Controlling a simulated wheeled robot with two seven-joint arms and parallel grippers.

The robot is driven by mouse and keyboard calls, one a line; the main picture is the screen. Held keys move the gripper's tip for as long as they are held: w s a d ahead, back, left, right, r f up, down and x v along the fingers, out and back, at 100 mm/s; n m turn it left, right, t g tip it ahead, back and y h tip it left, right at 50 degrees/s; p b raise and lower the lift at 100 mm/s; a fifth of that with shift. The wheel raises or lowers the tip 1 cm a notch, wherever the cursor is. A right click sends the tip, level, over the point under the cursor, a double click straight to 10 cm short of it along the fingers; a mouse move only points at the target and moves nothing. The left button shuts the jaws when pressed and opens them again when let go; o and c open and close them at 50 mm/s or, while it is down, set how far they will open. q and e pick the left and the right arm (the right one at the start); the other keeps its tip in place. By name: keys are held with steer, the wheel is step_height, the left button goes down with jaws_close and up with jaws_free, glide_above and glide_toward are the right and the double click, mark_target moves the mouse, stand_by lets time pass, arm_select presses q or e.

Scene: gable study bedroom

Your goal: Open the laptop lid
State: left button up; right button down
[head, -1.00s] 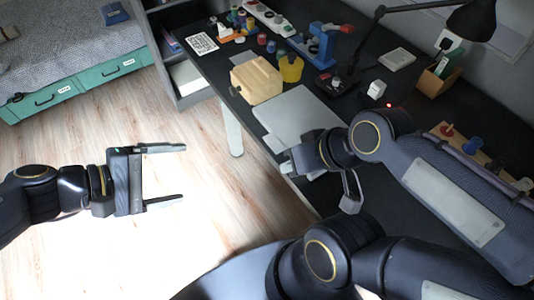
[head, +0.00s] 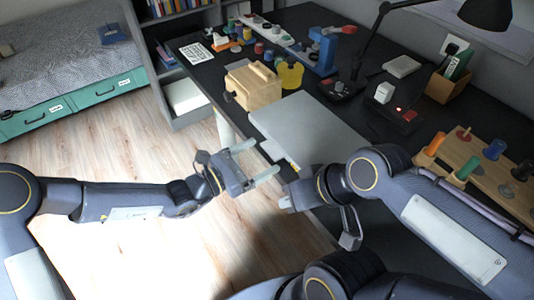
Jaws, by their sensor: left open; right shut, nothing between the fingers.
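The laptop (head: 312,124) is a flat grey slab lying closed on the dark desk. My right arm hides part of its near right side. My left gripper (head: 264,158) is open and empty, its two fingers pointing right toward the laptop's near left edge. The upper fingertip appears close to that edge; I cannot tell whether it touches. My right gripper (head: 288,203) is shut and empty at the desk's front edge, below the laptop's near corner in the picture. Its fingers are partly hidden by its own hand.
A black lamp (head: 372,45) and a wooden peg board (head: 470,160) are to the right. Open floor (head: 110,140) lies left of the desk.

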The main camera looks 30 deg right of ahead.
mark_target(267, 159)
arm_select(q)
steer(key=shift+w+d, duration=0.1)
steer(key=shift+d, duration=1.45)
steer(key=shift+c, duration=0.4)
steer(key=c, duration=1.3)
steer(key=r+y+p, duration=0.1)
steer(key=r+p, duration=0.1)
steer(key=p, duration=0.1)
steer(key=r+y+p, duration=0.1)
steer(key=r+p, duration=0.2)
steer(key=d+r+y+p, duration=0.1)
steer(key=r+p, duration=0.1)
steer(key=p, duration=0.2)
steer(key=shift+r, duration=0.25)
steer(key=shift+w+d+r+y+p, duration=0.1)
steer(key=shift+d+r+y+p, duration=0.5)
steer(key=shift+p, duration=1.25)
steer(key=shift+d+r+y+p, duration=0.15)
steer(key=shift+r+y+p, duration=0.25)
steer(key=shift+r+p, duration=1)
steer(key=shift+w+d+r+y+p, duration=0.1)
steer(key=shift+d+r+y+p, duration=0.3)
steer(key=shift+p, duration=1.9)
steer(key=shift+f, duration=0.15)
steer(key=o, duration=1.4)
